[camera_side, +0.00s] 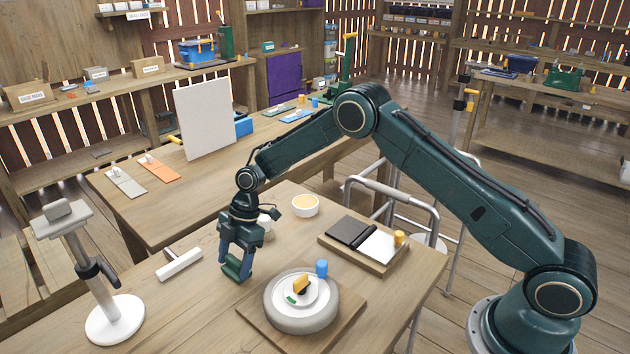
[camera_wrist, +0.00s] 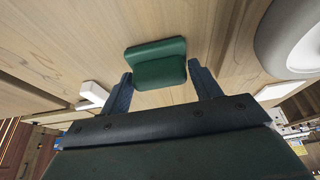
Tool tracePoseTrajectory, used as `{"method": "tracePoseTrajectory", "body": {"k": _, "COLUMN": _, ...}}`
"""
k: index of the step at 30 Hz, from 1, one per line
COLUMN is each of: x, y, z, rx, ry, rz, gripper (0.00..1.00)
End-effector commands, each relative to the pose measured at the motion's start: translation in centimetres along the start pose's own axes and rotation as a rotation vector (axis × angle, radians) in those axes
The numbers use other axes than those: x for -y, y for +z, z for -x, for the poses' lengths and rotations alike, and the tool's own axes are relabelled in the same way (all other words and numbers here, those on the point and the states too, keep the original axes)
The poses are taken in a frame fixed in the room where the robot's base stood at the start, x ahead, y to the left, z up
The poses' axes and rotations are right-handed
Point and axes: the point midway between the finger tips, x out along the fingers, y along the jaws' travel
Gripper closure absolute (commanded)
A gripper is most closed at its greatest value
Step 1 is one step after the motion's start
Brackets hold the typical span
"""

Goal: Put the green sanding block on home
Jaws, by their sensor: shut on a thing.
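The green sanding block (camera_side: 237,270) is between the fingers of my gripper (camera_side: 236,258) in the side view. The gripper points down and is shut on the block, low over the wooden table; I cannot tell whether the block touches it. In the wrist view the block (camera_wrist: 156,62) sits between the two blue fingertips of my gripper (camera_wrist: 162,82), with its broad green face showing. No spot marked as home can be made out in either view.
Right of the gripper, a round grey turntable (camera_side: 302,322) bears a white plate with small orange, black and green pieces. A blue cylinder (camera_side: 321,268) stands by it. A white-headed tool (camera_side: 180,265) lies left. A cream bowl (camera_side: 305,206) and a tray (camera_side: 340,258) are behind.

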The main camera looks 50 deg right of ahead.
Motion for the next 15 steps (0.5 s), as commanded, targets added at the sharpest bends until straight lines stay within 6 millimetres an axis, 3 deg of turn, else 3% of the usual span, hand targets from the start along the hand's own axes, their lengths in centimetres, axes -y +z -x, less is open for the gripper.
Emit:
{"method": "tracePoseTrajectory", "body": {"k": 1, "x": -0.01, "y": 0.01, "z": -0.03, "rx": 0.000, "ry": 0.000, "rz": 0.000, "gripper": 0.31}}
{"method": "tracePoseTrajectory", "body": {"k": 3, "x": -0.01, "y": 0.01, "z": -0.02, "rx": 0.000, "ry": 0.000, "rz": 0.000, "gripper": 0.18}}
{"method": "tracePoseTrajectory", "body": {"k": 4, "x": -0.01, "y": 0.01, "z": -0.02, "rx": 0.000, "ry": 0.000, "rz": 0.000, "gripper": 0.15}}
{"method": "tracePoseTrajectory", "body": {"k": 15, "x": -0.02, "y": -0.08, "z": 0.20, "rx": 0.000, "ry": 0.001, "rz": 0.000, "gripper": 0.15}}
